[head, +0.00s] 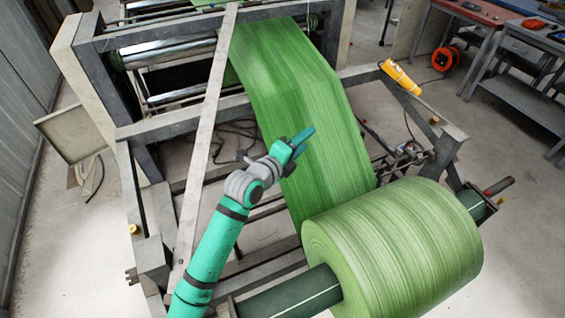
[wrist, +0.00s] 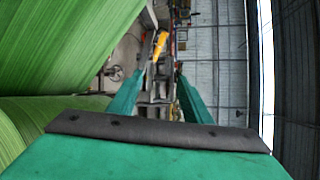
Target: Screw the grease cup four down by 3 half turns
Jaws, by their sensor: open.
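Small brass-yellow caps that look like grease cups show on the machine frame in the head view: one on the left side rail (head: 133,229), one on the right rail (head: 434,120) and one near the right end of the roll shaft (head: 500,200). I cannot tell which is grease cup four. My gripper (head: 303,138) is up in front of the hanging green web, apart from all these caps. In the wrist view, its two teal fingers (wrist: 161,72) stand apart with nothing held between them.
A big green roll (head: 395,250) sits on its shaft at front right, with the green web (head: 300,100) rising behind it. A long diagonal bar (head: 205,140) crosses left of my arm. A yellow device (head: 402,77) rests on the right frame. Benches (head: 520,80) stand at far right.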

